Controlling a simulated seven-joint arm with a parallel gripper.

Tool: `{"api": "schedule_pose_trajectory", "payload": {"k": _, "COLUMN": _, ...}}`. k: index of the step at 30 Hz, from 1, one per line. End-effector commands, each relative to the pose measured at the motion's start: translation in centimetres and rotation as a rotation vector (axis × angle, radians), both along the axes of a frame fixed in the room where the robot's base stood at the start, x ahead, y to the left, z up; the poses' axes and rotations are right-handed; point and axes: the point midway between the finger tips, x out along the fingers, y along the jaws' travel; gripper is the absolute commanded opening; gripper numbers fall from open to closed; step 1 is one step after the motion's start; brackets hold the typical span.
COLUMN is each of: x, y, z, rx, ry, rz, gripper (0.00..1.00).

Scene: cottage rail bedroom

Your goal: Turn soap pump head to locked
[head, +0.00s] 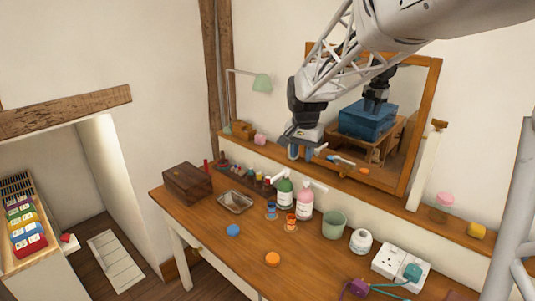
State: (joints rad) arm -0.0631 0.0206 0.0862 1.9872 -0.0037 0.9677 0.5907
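Two pump bottles stand side by side near the back edge of the wooden table: a green bottle (284,194) and a pink bottle (304,203). Both have pale labels and white pump heads. The pink bottle's pump head (312,183) has a spout that appears to point right. The green bottle's pump head (285,174) is small and its direction is unclear. I cannot tell which bottle is the soap, or see lock marks. My gripper (301,154) hangs above and behind the bottles in the picture, apart from them.
The table (230,262) also holds a wooden box (187,185), metal tray (235,201), green cup (334,225), white jar (361,241) and power strip (400,267). Small blue-and-orange items stand before the bottles. A mirror (432,88) stands behind. The front middle is mostly clear.

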Motion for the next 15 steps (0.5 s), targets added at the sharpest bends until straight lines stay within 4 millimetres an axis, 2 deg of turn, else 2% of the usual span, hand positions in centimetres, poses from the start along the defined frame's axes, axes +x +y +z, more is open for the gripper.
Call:
{"api": "schedule_pose_trajectory", "payload": {"k": 3, "x": 2.9, "y": 0.6, "z": -1.2, "rx": 0.002, "ry": 0.013, "rz": -0.035, "gripper": 0.36}}
{"api": "schedule_pose_trajectory", "payload": {"k": 15, "x": 11.8, "y": 2.6, "z": -5.9, "rx": 0.007, "ry": 0.051, "rz": -0.159, "gripper": 0.36}}
